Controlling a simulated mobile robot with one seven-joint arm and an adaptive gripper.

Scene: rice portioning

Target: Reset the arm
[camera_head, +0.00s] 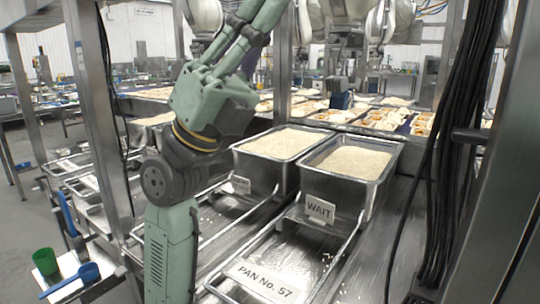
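My green arm rises from the bottom edge left of centre and bends up to the right past a dark joint and a yellow ring. My gripper (258,22), at its upper end, is raised well above the rice pans near the top edge. Its green parts lie close together and run towards the top edge, so I cannot tell whether it is open or shut. I see nothing held in it. Below and to its right, two metal pans of rice stand side by side, a left pan (262,172) and a right pan (345,188).
The right pan bears a WAIT label (320,209); a PAN No. 57 label (267,280) lies in front. A green cup (45,261) and a blue scoop (75,278) sit at lower left. Steel posts (97,110) and black cables (440,180) flank the workspace. Food trays lie behind.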

